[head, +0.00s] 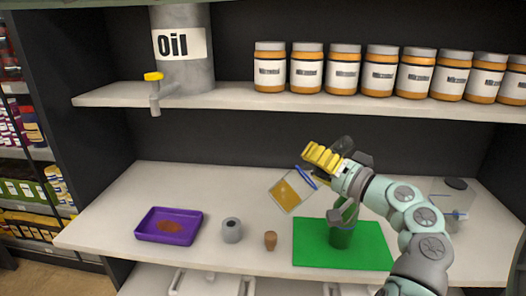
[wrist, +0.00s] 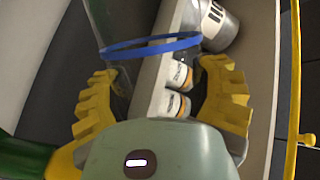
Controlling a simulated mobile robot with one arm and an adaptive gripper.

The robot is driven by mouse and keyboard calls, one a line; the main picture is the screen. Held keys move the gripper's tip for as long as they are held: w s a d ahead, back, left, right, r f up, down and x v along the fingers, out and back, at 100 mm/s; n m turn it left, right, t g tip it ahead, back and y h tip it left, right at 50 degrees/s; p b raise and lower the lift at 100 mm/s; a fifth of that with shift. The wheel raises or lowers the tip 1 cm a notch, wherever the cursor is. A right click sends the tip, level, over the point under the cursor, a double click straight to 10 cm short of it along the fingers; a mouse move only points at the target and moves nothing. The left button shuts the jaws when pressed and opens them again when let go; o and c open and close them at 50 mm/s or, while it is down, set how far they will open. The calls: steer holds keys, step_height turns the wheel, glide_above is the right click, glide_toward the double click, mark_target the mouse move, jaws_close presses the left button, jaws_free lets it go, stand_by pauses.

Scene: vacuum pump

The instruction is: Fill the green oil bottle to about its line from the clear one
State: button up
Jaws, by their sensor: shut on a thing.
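The clear bottle (head: 290,192) holds amber oil and has a blue ring. It is tilted, its body pointing down and left, above the counter in the head view. My gripper (head: 312,163) is shut on it, and the blue ring (wrist: 150,47) shows between the yellow fingers in the wrist view. The green oil bottle (head: 341,238) stands upright on a green mat (head: 310,257), below and right of my gripper. My arm partly covers it, so its line and level cannot be read. I cannot see where the clear bottle's mouth points.
A purple tray (head: 150,236) with a brown patch, a grey cylinder (head: 232,231) and a brown cork (head: 271,240) stand left of the mat. Another clear container (head: 452,200) stands at right. Above are an oil tank (head: 185,72) with a yellow-handled tap and several jars (head: 343,70).

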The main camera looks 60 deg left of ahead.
steer(key=shift+w+r+n+h+b, duration=0.3)
steer(key=shift+r+n+b, duration=0.2)
steer(key=shift+n+b, duration=0.5)
steer(key=shift+r+n+h+b, duration=0.45)
steer(key=shift+n+b, duration=0.45)
steer(key=shift+b, duration=0.25)
steer(key=shift+s+a+r+n+t+b, duration=0.15)
steer(key=shift+s+n+t+b, duration=0.25)
steer(key=shift+n+b, duration=0.4)
steer(key=shift+s+n+h+b, duration=0.2)
steer(key=shift+n+h+b, duration=0.35)
steer(key=shift+b, duration=0.6)
steer(key=n+b, duration=0.1)
steer(key=b, duration=0.1)
steer(key=n+t+b, duration=0.1)
steer(key=b, duration=0.1)
steer(key=shift+s+n+h, duration=0.25)
steer(key=shift+s+h, duration=0.05)
steer(key=shift+t+b, duration=0.3)
steer(key=shift+b, duration=0.2)
